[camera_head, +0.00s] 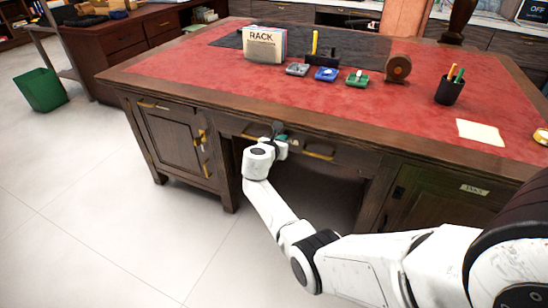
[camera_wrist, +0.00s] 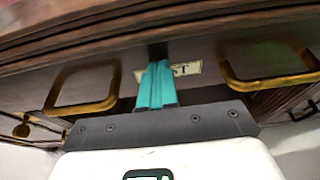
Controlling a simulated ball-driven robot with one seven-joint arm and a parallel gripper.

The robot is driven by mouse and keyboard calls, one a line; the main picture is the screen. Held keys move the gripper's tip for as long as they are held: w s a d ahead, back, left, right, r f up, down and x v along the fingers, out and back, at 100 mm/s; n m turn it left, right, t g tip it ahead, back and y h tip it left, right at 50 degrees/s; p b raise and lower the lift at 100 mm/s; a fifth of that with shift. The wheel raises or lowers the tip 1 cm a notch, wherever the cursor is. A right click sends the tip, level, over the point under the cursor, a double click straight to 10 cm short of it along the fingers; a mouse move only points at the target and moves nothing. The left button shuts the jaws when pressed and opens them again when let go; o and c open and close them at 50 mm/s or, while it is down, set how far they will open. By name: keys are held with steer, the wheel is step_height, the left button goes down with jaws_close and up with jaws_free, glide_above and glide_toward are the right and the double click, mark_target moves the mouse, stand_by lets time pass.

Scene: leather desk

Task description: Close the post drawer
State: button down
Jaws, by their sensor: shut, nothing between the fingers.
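The post drawer (camera_head: 342,155) is in the middle of the desk's front, just under the desktop edge. In the wrist view, its front carries a pale label (camera_wrist: 188,69), partly covered so that only "ST" reads clearly, and brass handles on the left (camera_wrist: 84,107) and right (camera_wrist: 270,83). My gripper (camera_head: 279,130) is at the drawer front, between the two handles. In the wrist view, its teal fingers (camera_wrist: 157,68) are together and empty, in front of the label. Whether they touch the drawer is unclear. Any remaining gap behind the drawer front is hidden.
The red-topped desk (camera_head: 200,65) has a cabinet door (camera_head: 175,140) left of the drawer and another labelled cabinet (camera_head: 440,200) at right. Below the drawer is an open kneehole. A rack box (camera_head: 264,43), small trays and a pen cup (camera_head: 449,91) stand on top.

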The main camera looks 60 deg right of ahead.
mark_target(286, 132)
steer(key=x, duration=0.1)
steer(key=b+x, duration=0.1)
steer(key=x, duration=0.1)
steer(key=shift+d+r, duration=0.3)
steer(key=shift+r, duration=0.05)
steer(key=shift+d, duration=0.2)
steer(key=shift+w+r, duration=0.1)
steer(key=shift+r, duration=0.1)
steer(key=shift+d+r, duration=0.1)
steer(key=shift+a+p, duration=0.3)
steer(key=shift+a, duration=0.1)
steer(key=f+p+v, duration=0.1)
steer(key=p+v, duration=0.2)
steer(key=v, duration=1)
steer(key=shift+a+f+p, duration=0.15)
steer(key=shift+a+p, duration=0.2)
steer(key=shift+p, duration=0.05)
